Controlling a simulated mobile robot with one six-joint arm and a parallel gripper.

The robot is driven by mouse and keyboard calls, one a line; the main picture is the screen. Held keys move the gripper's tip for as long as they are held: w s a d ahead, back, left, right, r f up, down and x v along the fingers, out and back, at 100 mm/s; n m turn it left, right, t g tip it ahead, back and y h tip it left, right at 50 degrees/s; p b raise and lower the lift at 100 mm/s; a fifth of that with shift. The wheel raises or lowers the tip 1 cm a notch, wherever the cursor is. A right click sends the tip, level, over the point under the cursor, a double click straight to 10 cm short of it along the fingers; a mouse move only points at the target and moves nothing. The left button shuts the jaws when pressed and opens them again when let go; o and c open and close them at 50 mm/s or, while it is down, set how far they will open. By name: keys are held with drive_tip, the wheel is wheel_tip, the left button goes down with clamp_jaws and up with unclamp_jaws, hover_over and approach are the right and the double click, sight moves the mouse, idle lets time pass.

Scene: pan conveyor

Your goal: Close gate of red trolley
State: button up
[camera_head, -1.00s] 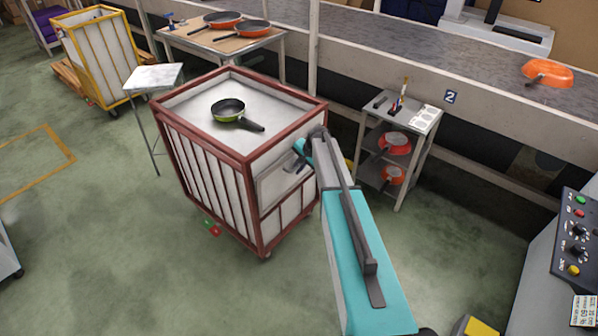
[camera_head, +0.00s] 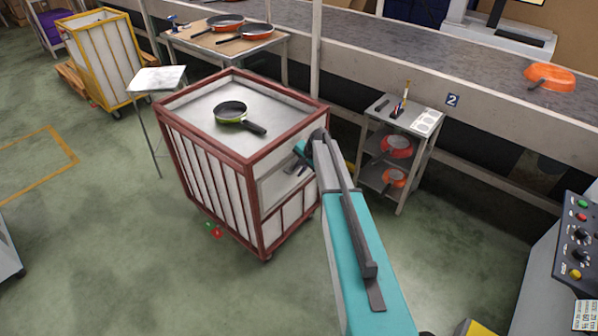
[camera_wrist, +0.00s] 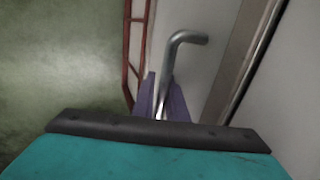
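The red trolley (camera_head: 243,158) stands in the middle of the head view, with white panels and red bars. A green frying pan (camera_head: 231,113) lies on its grey top surface. The gate (camera_head: 268,190) looks like the pale panel on the trolley's right-hand side; I cannot tell how far open it is. My gripper (camera_head: 301,152) is at this side, partly hidden by my arm. In the wrist view, the purple fingers of my gripper (camera_wrist: 163,103) stand close on both sides of a bent grey metal handle (camera_wrist: 169,62) and appear shut on it.
A shelf cart (camera_head: 410,124) with red pans stands right of the trolley, in front of the conveyor (camera_head: 400,50). A small stand (camera_head: 156,78) and a yellow trolley (camera_head: 80,26) are to the left. Floor in front is clear. A control panel (camera_head: 577,240) is at the right.

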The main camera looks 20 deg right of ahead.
drive_tip(key=b+v, duration=0.1)
drive_tip(key=v, duration=1.3)
drive_tip(key=shift+b, duration=0.35)
drive_tip(key=shift+f, duration=0.15)
drive_tip(key=s+a+f+n+g, duration=0.2)
drive_tip(key=s+a+f+n, duration=0.1)
drive_tip(key=s+a+f, duration=0.65)
drive_tip(key=s+a+f+n+g, duration=0.25)
drive_tip(key=s+a+f, duration=0.45)
drive_tip(key=s+f, duration=0.6)
drive_tip(key=s+a+f+n+g, duration=0.1)
drive_tip(key=s+a+f+n, duration=0.1)
drive_tip(key=s, duration=0.8)
drive_tip(key=s+a+f+n+g+h, duration=0.1)
drive_tip(key=s+a+f+n+g, duration=0.1)
drive_tip(key=s, duration=0.8)
drive_tip(key=s+a+f+n+g+h, duration=0.1)
drive_tip(key=s+a+f+n+g, duration=0.1)
drive_tip(key=s, duration=0.8)
wheel_tip(320, 180, down, 3)
drive_tip(key=shift+a+r+n, duration=0.15)
drive_tip(key=shift+a+n, duration=0.2)
drive_tip(key=shift+a, duration=0.25)
